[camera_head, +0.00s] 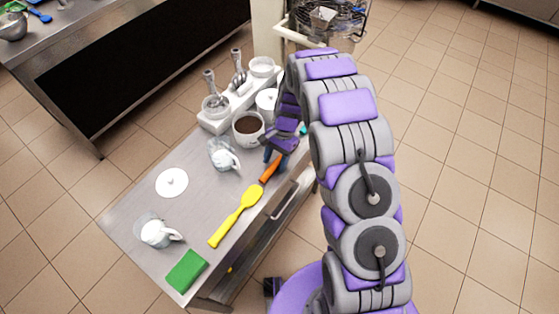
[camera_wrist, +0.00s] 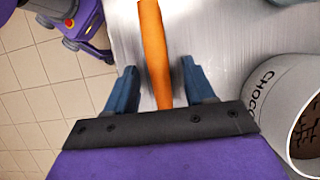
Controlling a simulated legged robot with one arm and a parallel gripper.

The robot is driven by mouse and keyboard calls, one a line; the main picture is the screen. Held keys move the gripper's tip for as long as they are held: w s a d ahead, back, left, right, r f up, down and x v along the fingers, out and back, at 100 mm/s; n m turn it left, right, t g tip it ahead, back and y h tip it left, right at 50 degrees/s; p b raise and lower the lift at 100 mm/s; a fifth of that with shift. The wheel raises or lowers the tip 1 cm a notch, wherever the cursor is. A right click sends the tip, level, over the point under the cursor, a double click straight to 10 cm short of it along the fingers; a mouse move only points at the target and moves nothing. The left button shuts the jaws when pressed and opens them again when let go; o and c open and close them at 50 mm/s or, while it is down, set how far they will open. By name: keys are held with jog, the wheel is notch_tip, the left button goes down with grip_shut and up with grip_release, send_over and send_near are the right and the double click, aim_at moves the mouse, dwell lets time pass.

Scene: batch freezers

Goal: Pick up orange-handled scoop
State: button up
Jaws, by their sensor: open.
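The orange handle of the scoop (camera_head: 268,173) lies along the right edge of the steel table in the head view. Its lower end meets a yellow utensil (camera_head: 237,216); I cannot tell whether the two are joined. My gripper (camera_head: 276,157) is over the handle's upper end. In the wrist view the orange handle (camera_wrist: 155,45) runs between the two blue fingers of my gripper (camera_wrist: 160,85). The fingers are open, one on each side, with a gap to the handle on both sides. The handle's far end is hidden behind the gripper's dark edge.
A white tub of brown contents (camera_head: 248,127), marked with letters beginning CHOC (camera_wrist: 270,85), stands close beside my gripper. A clear jug (camera_head: 223,156), white lid (camera_head: 172,183), another jug (camera_head: 157,232) and green sponge (camera_head: 187,271) are on the table. White containers (camera_head: 215,110) stand at the back.

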jog(key=shift+f, duration=0.2)
jog(key=shift+c, duration=0.2)
jog(key=shift+s, duration=0.1)
grip_shut()
